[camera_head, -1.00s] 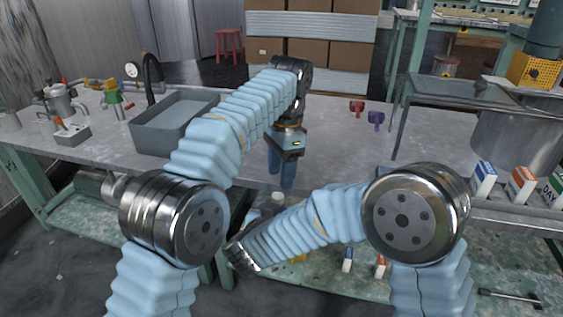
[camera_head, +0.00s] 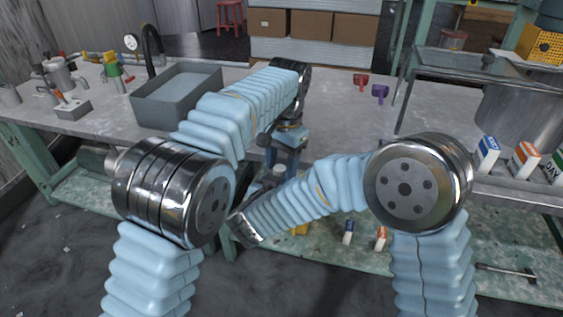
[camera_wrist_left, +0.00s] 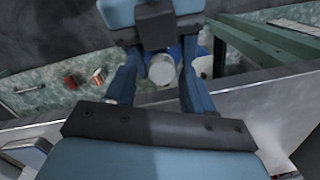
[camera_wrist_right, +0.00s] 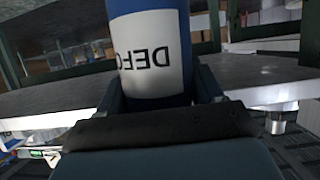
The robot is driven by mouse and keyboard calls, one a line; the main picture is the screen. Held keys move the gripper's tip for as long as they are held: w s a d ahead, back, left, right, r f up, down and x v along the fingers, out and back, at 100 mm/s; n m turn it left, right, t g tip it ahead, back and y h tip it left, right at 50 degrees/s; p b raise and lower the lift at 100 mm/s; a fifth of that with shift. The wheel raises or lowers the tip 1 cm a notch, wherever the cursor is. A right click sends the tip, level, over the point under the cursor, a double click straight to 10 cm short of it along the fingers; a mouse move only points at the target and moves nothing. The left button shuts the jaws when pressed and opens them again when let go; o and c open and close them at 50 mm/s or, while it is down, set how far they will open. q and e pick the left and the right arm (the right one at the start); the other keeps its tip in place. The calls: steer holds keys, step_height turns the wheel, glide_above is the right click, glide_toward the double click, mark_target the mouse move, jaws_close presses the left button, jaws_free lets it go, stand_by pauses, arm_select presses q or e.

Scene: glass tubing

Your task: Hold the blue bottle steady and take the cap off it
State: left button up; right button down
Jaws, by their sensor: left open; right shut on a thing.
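The blue bottle with a white label (camera_wrist_right: 152,62) is gripped in my right gripper (camera_wrist_right: 158,92), which is shut on its body. The label's lettering appears upside down in the right wrist view. The bottle's pale cap (camera_wrist_left: 161,71) lies between the spread fingers of my left gripper (camera_wrist_left: 160,88), which is open, with a gap on each side. In the head view, my left gripper (camera_head: 281,168) points down at the bottle's top in front of the bench edge. There my right forearm hides my right gripper and most of the bottle.
The grey bench (camera_head: 345,135) has a sink basin (camera_head: 180,98) at left and red (camera_head: 361,81) and purple (camera_head: 380,93) items at the back. Several cartons (camera_head: 524,158) and a large pot (camera_head: 525,115) stand at right.

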arm_select(q)
jaws_close()
steer(key=n, duration=1.3)
steer(key=shift+o, duration=0.2)
jaws_free()
steer(key=shift+a, duration=0.1)
steer(key=shift+w+a, duration=0.1)
